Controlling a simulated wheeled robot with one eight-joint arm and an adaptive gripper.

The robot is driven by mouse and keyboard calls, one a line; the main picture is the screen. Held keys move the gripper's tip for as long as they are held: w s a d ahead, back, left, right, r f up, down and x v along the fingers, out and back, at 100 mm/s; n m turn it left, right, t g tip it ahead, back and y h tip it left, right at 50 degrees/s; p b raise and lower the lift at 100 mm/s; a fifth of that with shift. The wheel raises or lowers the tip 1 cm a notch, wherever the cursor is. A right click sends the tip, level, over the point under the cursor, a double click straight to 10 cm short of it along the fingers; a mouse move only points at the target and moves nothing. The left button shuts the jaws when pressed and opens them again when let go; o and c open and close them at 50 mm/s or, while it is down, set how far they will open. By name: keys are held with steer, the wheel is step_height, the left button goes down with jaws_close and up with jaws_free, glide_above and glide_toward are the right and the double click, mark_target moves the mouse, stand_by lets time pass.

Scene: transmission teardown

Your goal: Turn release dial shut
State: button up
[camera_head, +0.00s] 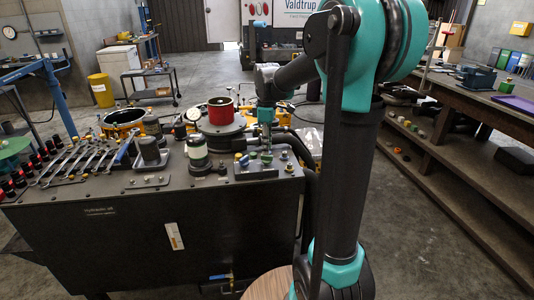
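My gripper (265,148) points down at the back of a dark cabinet, labelled on its front. It is small and partly lost against the pipes behind, so I cannot tell if its fingers are open or touching anything. Just below it a grey block (257,172) carries small knobs, among them a blue knob (244,160) and a green knob (289,167). I cannot tell which fitting is the release dial or how it is turned. A blue-handled valve (220,277) shows low on the cabinet front (150,235).
Wrenches (75,163) lie on the cabinet's left top. A pale-topped cylinder (197,150) and a dark cylinder (150,150) stand on it. A red cylinder (221,112) and a gauge (193,114) are behind. A wooden bench (470,95) stands right. Floor shows between.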

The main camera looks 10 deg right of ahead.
mark_target(267, 159)
steer(key=shift+f, duration=1.7)
steer(key=shift+c, duration=0.6)
jaws_close()
